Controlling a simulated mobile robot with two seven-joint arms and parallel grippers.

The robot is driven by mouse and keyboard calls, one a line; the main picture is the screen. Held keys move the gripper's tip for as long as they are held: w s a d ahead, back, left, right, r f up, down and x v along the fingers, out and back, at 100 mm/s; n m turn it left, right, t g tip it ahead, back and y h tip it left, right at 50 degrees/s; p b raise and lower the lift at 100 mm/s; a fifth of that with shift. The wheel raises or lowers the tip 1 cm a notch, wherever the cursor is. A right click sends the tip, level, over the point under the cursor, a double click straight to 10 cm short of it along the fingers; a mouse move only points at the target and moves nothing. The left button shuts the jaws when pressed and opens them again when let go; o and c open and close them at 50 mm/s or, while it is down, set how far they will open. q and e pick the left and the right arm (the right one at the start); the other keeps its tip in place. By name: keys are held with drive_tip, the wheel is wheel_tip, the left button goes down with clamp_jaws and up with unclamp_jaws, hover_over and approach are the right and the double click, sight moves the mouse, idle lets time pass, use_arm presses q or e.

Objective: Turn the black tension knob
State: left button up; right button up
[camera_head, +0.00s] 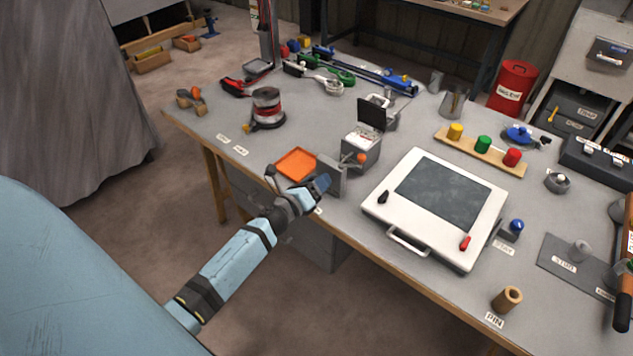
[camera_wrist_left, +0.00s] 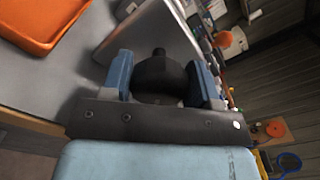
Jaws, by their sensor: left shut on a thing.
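My left gripper (camera_head: 321,184) is at the front edge of the workbench, against a grey metal plate (camera_head: 333,176). In the left wrist view, the black tension knob (camera_wrist_left: 158,76) sits between the two blue fingers of the gripper (camera_wrist_left: 162,70). The gripper is shut on the knob. The grey plate (camera_wrist_left: 150,38) rises just beyond the knob. In the head view the knob is hidden by the gripper. My right gripper does not show.
An orange tray (camera_head: 297,163) lies close left of the gripper. A small box with a raised dark lid (camera_head: 361,148) stands just behind. A white framed panel (camera_head: 385,219) lies to the right. A red-banded spool (camera_head: 267,105) stands farther left on the workbench (camera_head: 225,118).

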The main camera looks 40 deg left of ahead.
use_arm(q)
drive_tip(key=n+p, duration=0.1)
drive_tip(key=n, duration=0.5)
drive_tip(key=shift+a+f+n, duration=0.1)
drive_tip(key=shift+n, duration=0.2)
drive_tip(key=n+p, duration=0.1)
drive_tip(key=n, duration=0.1)
drive_tip(key=shift+n, duration=0.3)
drive_tip(key=n+p, duration=0.1)
drive_tip(key=n, duration=0.3)
drive_tip(key=shift+f+n, duration=0.1)
drive_tip(key=shift+n, duration=0.2)
drive_tip(key=n+p, duration=0.2)
drive_tip(key=n, duration=0.3)
drive_tip(key=shift+f, duration=0.15)
drive_tip(key=shift+f+n+p, duration=0.1)
drive_tip(key=shift+n+p, duration=0.55)
drive_tip(key=shift+n, duration=1.75)
drive_tip(key=o, duration=0.9)
